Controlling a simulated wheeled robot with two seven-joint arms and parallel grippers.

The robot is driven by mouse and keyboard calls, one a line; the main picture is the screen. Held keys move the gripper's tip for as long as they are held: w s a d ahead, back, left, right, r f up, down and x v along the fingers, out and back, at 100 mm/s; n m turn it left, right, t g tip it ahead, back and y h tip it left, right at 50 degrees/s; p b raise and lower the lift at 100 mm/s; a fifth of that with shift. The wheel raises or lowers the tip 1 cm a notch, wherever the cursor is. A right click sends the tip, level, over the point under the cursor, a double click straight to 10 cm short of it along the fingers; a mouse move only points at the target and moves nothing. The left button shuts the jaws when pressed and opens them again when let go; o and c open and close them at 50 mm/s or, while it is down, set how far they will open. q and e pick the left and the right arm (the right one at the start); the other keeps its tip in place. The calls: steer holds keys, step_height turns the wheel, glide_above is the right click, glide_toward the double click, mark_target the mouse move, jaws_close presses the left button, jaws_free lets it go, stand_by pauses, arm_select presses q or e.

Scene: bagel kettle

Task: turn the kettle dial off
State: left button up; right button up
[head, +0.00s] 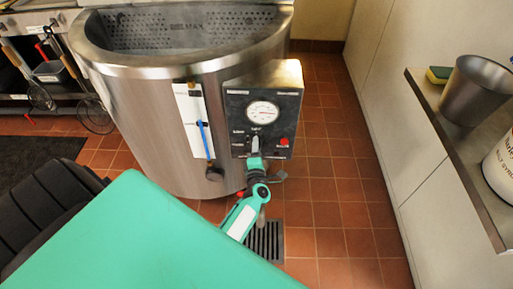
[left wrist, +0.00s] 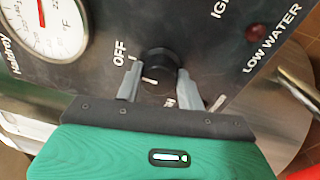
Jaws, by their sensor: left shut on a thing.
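The steel kettle (head: 150,120) stands in the head view with a black control panel (head: 288,104) on its right side. In the left wrist view the black dial (left wrist: 159,63) sits low on the panel, with "OFF" printed to its left and a partly hidden label below it. A short white mark shows at the dial's lower left; its exact setting is hard to tell. My left gripper (head: 255,146) is at the panel. Its two grey fingertips (left wrist: 161,82) are on either side of the dial, shut on it. My right gripper is not in view.
A round gauge (head: 263,113) and a red light (head: 284,141) are on the panel. A blue-marked sight strip (head: 203,137) and a dark valve (head: 214,173) are left of it. A shelf with a metal cup (head: 476,90) is at right. The tiled floor between is clear except a drain grate (head: 266,243).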

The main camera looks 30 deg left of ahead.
arm_select(q)
steer(key=o, duration=1)
steer(key=shift+c, duration=0.2)
steer(key=shift+s+d, duration=0.1)
steer(key=v, duration=1.3)
steer(key=shift+s+d, duration=0.2)
steer(key=shift+s, duration=0.05)
steer(key=shift+w, duration=0.1)
